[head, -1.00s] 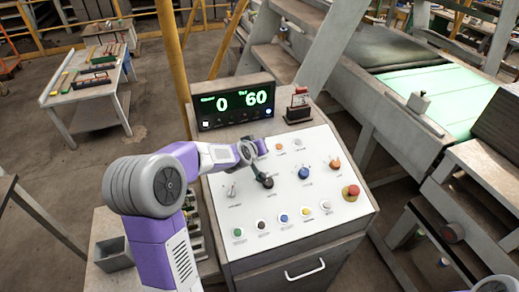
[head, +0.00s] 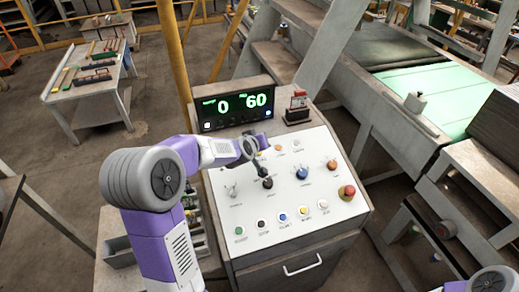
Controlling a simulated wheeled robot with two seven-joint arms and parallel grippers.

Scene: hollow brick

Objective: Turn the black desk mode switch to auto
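The black mode switch (head: 267,183) is a small dark knob on the white sloping panel of the desk (head: 235,211), left of the blue knob (head: 302,172). Its label and pointer are too small to read. My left arm comes in from the left, and my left gripper (head: 259,169) hangs just above and behind the black switch. A small gap seems to show between them; contact is hard to judge. The fingers are too small to tell open from shut. My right gripper is not in view.
A grey knob (head: 231,189), an orange knob (head: 332,164), a red emergency button (head: 346,192) and a front row of coloured buttons sit close by. A display (head: 234,103) reading 0 and 60 and a red-topped device (head: 298,107) stand behind the panel.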

